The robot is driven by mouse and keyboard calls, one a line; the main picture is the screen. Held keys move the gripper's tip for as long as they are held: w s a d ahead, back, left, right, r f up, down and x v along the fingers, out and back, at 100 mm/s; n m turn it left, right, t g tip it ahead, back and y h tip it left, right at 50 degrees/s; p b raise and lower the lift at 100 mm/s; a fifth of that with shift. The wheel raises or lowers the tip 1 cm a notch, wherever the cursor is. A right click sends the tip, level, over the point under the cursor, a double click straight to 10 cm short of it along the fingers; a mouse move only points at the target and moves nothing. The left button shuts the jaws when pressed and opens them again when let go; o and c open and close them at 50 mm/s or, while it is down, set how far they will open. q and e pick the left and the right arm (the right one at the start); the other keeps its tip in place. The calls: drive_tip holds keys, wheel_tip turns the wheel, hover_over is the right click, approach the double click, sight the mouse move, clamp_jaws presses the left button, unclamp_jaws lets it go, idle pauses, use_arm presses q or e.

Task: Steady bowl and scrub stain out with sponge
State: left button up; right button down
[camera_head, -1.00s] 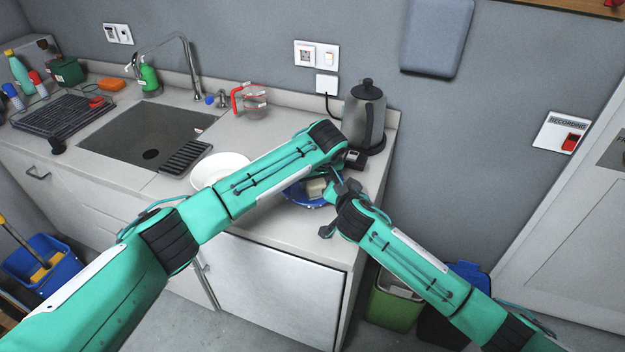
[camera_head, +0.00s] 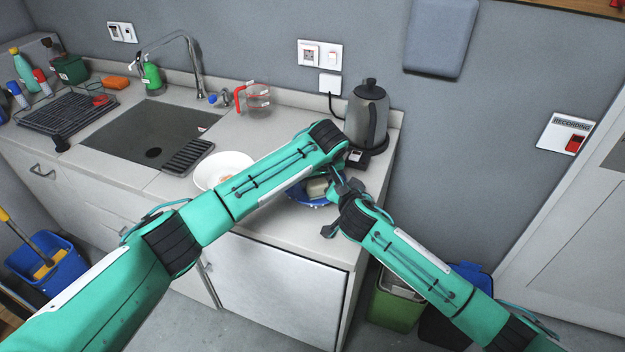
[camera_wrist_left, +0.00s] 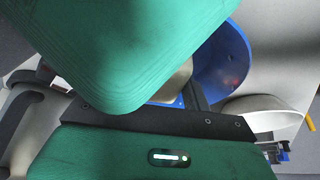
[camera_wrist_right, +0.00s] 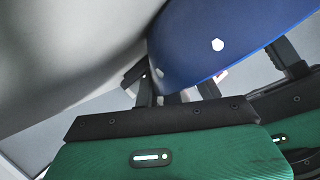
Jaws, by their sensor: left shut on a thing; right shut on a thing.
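The blue bowl (camera_head: 308,201) with white dots stands near the counter's front right, partly hidden by my left arm. A pale beige sponge (camera_head: 317,187) is inside it. My left gripper (camera_wrist_left: 190,95) is shut on the sponge, which is partly covered by my gripper in the left wrist view. A small reddish mark (camera_wrist_left: 235,82) shows on the bowl's inner wall. My right gripper (camera_wrist_right: 178,92) is shut on the bowl's rim at its right side. Its fingertips are partly hidden behind the bowl's wall (camera_wrist_right: 205,45).
A white dish (camera_head: 228,164) stands left of the bowl, partly behind my left arm. A kettle (camera_head: 367,115) stands close behind my grippers. A measuring jug (camera_head: 257,98) and the sink (camera_head: 150,135) lie farther left. The counter's right edge is close.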

use_arm(q)
drive_tip(key=shift+d, duration=0.25)
use_arm(e)
drive_tip(key=shift+f, duration=0.15)
use_arm(q)
drive_tip(key=shift+a, duration=0.15)
drive_tip(key=shift+s+a, duration=0.2)
drive_tip(key=shift+a, duration=0.5)
drive_tip(key=shift+w+d, duration=0.25)
drive_tip(key=shift+d, duration=0.55)
drive_tip(key=shift+a, duration=0.1)
drive_tip(key=shift+s+a, duration=0.25)
drive_tip(key=shift+a, duration=0.5)
drive_tip(key=shift+d, duration=0.2)
